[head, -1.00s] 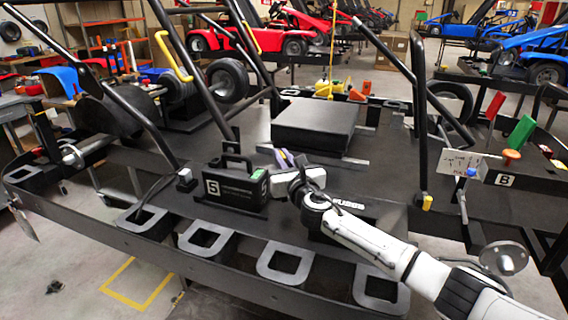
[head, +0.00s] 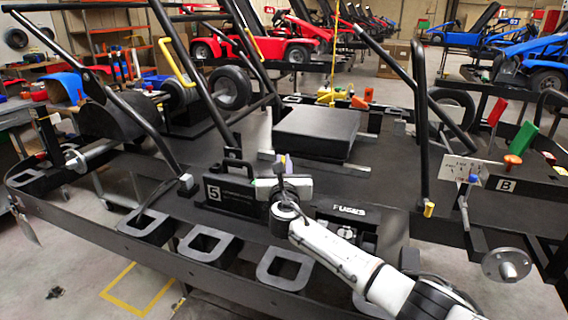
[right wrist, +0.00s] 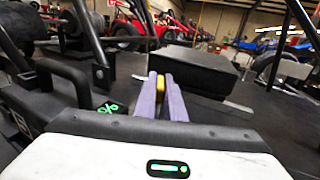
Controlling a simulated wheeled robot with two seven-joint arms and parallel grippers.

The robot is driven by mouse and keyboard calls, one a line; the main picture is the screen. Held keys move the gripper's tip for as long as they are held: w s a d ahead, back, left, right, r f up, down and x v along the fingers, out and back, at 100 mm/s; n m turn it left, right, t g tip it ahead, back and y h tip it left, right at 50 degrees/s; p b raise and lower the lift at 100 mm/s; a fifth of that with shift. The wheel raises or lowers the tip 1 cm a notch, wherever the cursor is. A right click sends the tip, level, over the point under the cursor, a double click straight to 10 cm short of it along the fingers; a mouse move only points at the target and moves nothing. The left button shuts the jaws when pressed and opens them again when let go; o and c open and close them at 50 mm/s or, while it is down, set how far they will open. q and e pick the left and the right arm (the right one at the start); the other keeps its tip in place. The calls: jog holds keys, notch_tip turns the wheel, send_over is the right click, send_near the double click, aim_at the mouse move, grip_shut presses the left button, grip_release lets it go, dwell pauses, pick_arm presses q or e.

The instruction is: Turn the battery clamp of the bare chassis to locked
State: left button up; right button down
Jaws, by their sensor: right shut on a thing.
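The bare chassis (head: 140,160) is a black open frame. A black battery (head: 228,196) with a carry handle and a "5" label stands upright on its near side; the handle also shows at the left of the right wrist view (right wrist: 55,75). My right gripper (head: 285,163) is at the battery's right end, its arm covering part of that end. In the right wrist view, its two purple fingers (right wrist: 166,98) are shut on a small yellow piece (right wrist: 153,85), apparently the clamp lever. The fingers hide most of it, so its locked or unlocked position cannot be told. My left gripper is not in view.
A black box (head: 318,133) sits behind the gripper. A fuse box (head: 347,211) lies under my right arm. Black roll bars (head: 424,120) rise to the right and left. Square openings (head: 207,244) line the near edge.

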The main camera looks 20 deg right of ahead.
jog(key=c, duration=1.8)
grip_release()
jog(key=shift+c, duration=0.2)
jog(key=p+v, duration=0.1)
jog(key=v, duration=0.9)
jog(key=shift+s, duration=0.15)
